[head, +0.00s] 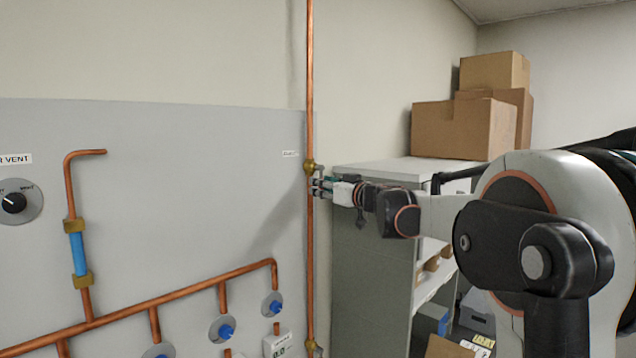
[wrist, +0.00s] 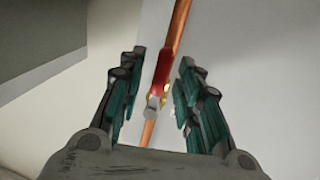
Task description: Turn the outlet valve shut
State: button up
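The valve on the vertical copper pipe shows as a brass body (head: 309,167) in the head view, beside a small label too small to read. In the wrist view its red handle (wrist: 163,68) lies roughly along the pipe, with the brass and silver hub (wrist: 154,102) below it. My gripper (head: 318,187) is at the pipe, just below the brass body in the head view. In the wrist view my gripper (wrist: 162,62) is open, with one green-padded finger on each side of the handle. I see gaps on both sides; the depth between fingers and handle is unclear.
The vertical copper pipe (head: 310,80) runs along the grey panel's (head: 190,150) right edge. A grey shelf unit (head: 372,260) stands close behind my gripper, with cardboard boxes (head: 465,128) on top. Lower pipes with blue knobs (head: 227,331) are on the panel's lower part.

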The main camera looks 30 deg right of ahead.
jog(key=shift+w+a, duration=0.15)
jog(key=shift+w, duration=0.5)
grip_shut()
jog(key=shift+a+m, duration=0.1)
jog(key=shift+m, duration=0.2)
jog(key=shift+s+a+r+m+g+y+b, duration=0.2)
jog(key=shift+a+r+m+g+y, duration=0.45)
jog(key=shift+m, duration=1.9)
jog(key=shift+s+a+r+m+g+y, duration=0.3)
jog(key=shift+a+r+m, duration=0.55)
jog(key=shift+m, duration=1.65)
jog(key=shift+s+a+r+m+g+y+b, duration=0.1)
jog(key=shift+s+a+r+m+g+y, duration=0.45)
jog(key=shift+m, duration=2)
jog(key=shift+w+a+r, duration=0.15)
jog(key=shift+w+r, duration=0.1)
jog(key=shift+r, duration=0.1)
